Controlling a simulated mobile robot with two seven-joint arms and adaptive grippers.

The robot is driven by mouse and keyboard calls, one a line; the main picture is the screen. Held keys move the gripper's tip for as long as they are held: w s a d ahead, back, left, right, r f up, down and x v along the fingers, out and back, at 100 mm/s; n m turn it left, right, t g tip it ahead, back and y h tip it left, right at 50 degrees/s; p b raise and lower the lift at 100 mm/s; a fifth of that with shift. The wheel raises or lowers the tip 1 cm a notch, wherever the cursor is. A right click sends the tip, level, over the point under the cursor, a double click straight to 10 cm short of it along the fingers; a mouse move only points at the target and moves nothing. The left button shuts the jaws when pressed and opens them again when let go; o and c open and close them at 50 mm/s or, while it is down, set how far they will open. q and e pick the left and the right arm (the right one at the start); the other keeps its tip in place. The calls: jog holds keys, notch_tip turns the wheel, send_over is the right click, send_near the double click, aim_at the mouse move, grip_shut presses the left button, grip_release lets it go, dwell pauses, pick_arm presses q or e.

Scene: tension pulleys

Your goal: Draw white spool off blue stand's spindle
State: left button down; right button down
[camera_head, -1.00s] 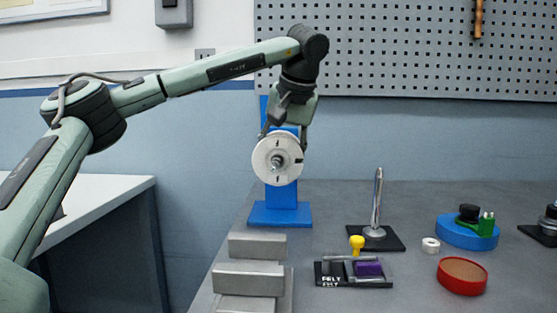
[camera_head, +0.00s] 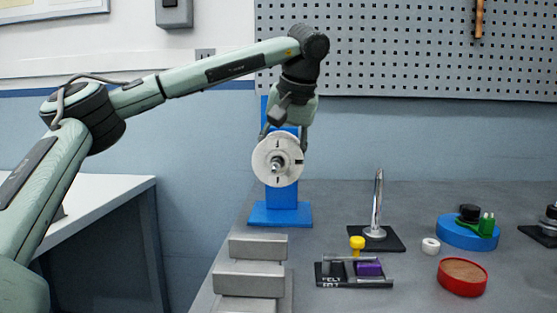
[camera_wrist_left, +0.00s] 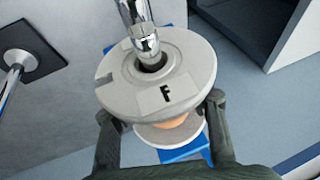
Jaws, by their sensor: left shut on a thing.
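The white spool (camera_head: 267,152) is upright on the blue stand (camera_head: 281,214), its round face toward the head camera. The metal spindle (camera_head: 276,165) shows through the spool's centre. My left gripper (camera_head: 285,134) comes from above and behind the front flange and is shut on the spool. In the left wrist view the spool (camera_wrist_left: 193,65) has an "F" label on its face, and the spindle (camera_wrist_left: 144,35) passes through its hole. The gripper fingers (camera_wrist_left: 162,112) sit on either side of it, behind the front flange. The contact points are hidden. My right gripper is not in view.
Grey blocks (camera_head: 258,246) lie in front of the stand.

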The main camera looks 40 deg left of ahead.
aim_at(277, 162)
pick_arm(q)
jog(key=shift+r+p, duration=0.2)
jog(key=shift+p, duration=0.1)
jog(key=shift+s, duration=0.15)
jog(key=shift+s+d, duration=0.45)
jog(key=shift+s, duration=0.25)
jog(key=shift+s+d, duration=0.4)
jog(key=shift+s, duration=0.25)
jog(key=shift+p, duration=0.3)
jog(key=shift+s, duration=0.1)
dwell(0.4)
jog(key=shift+s+d+p, duration=0.5)
jog(key=shift+s+p, duration=0.05)
jog(key=shift+s, duration=0.1)
jog(key=shift+s+d, duration=0.45)
jog(key=shift+s, duration=0.35)
jog(key=shift+s+d, duration=0.1)
